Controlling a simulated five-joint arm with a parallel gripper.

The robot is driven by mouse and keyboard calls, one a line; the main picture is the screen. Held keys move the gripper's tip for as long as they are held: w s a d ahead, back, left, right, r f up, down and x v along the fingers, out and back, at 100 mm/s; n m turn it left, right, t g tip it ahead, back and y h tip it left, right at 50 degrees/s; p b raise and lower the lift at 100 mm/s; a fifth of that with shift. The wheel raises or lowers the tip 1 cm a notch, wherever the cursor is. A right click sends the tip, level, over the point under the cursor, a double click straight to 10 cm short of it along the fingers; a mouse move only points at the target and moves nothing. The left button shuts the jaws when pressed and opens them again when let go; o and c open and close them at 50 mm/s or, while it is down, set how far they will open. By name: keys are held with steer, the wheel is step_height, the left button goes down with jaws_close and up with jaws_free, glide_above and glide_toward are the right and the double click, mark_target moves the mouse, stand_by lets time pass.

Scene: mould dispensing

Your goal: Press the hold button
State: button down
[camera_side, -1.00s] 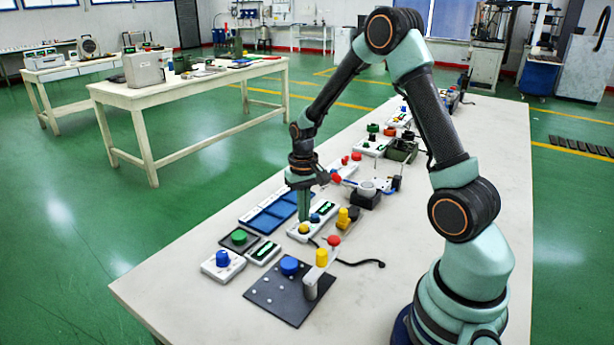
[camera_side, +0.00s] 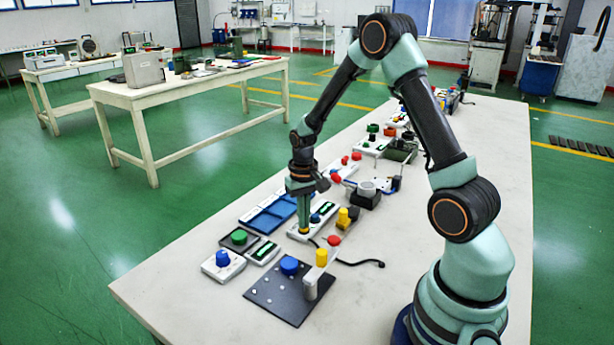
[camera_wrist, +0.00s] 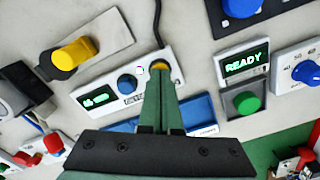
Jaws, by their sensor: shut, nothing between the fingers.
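A white control box (camera_side: 318,229) stands on the table under my gripper. In the wrist view the box (camera_wrist: 144,74) carries a small lit green display (camera_wrist: 97,100), a blue knob (camera_wrist: 127,84) and a round yellow button (camera_wrist: 159,64). I cannot read a hold label on it. My gripper (camera_side: 304,231) points straight down, shut and empty, with its fingertips at the yellow button. In the wrist view the fingertips (camera_wrist: 160,72) overlap the button's near edge. Whether the button is pushed in cannot be told.
A READY display (camera_wrist: 246,63) and a green button (camera_wrist: 246,103) lie to the right in the wrist view. A blue tray (camera_side: 268,215) lies beside the box. A dark plate (camera_side: 270,299) with a blue knob and a yellow-topped post stands nearer. The table's front left is clear.

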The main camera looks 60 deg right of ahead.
step_height(320, 180, up, 11)
stand_by(1.5)
steer(key=s+a+r+n+t, duration=0.5)
steer(key=s+a+r, duration=0.5)
steer(key=a, duration=0.4)
steer(key=shift+a+r+n+t, duration=0.15)
steer(key=shift+r+n+t, duration=0.15)
steer(key=shift+r+n, duration=0.25)
